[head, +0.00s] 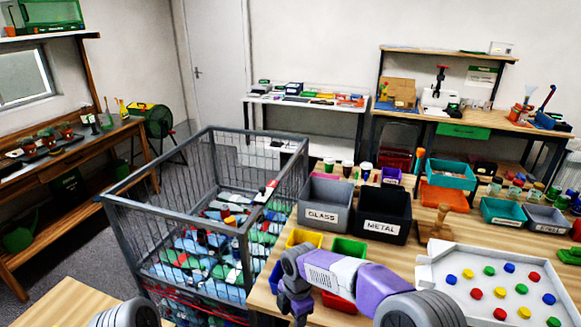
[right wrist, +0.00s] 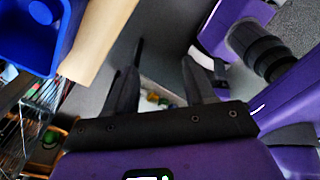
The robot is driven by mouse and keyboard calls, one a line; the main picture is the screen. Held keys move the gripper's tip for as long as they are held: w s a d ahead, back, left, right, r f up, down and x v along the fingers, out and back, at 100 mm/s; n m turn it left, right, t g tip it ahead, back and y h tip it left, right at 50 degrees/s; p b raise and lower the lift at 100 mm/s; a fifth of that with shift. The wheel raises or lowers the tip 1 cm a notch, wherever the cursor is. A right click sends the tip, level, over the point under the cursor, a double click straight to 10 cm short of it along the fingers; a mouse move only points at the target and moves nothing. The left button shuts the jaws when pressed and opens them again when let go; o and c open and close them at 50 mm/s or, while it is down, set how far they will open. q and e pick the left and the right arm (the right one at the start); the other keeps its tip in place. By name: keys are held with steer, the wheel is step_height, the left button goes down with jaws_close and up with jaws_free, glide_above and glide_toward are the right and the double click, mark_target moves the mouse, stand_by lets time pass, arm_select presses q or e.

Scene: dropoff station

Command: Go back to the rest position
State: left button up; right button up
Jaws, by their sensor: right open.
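My right gripper (head: 293,303) is at the front-left edge of the wooden table (head: 455,255) in the head view, at the end of my purple and grey arm. In the right wrist view its two dark fingers (right wrist: 162,85) stand apart with nothing between them. The fingers point over a grey floor area, with small blurred coloured things beyond. Of my left arm only a grey rounded part shows at the bottom left of the head view; my left gripper is out of sight.
A wire cage (head: 120,235) full of colourful items stands left of the table. Close by are a yellow bin (head: 304,238), a green bin (head: 348,249), the GLASS bin (head: 322,217) and METAL bin (head: 381,227). A blue bin (right wrist: 30,40) is near the gripper. A white tray (head: 450,312) is right.

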steer(key=s+d+f+m+y, duration=0.2)
steer(key=s+f+m, duration=0.4)
steer(key=f, duration=0.4)
steer(key=s+d+f+m+y, duration=0.1)
steer(key=s+d+f+m, duration=0.25)
steer(key=f+m, duration=0.5)
steer(key=s+d+f+m, duration=0.1)
steer(key=s+f+m, duration=0.2)
steer(key=s+m, duration=0.3)
steer(key=s+d+f+m+t, duration=0.1)
steer(key=s+d+f+m, duration=0.1)
steer(key=s+m, duration=0.4)
steer(key=shift+s+d+f, duration=0.3)
steer(key=shift+f, duration=0.15)
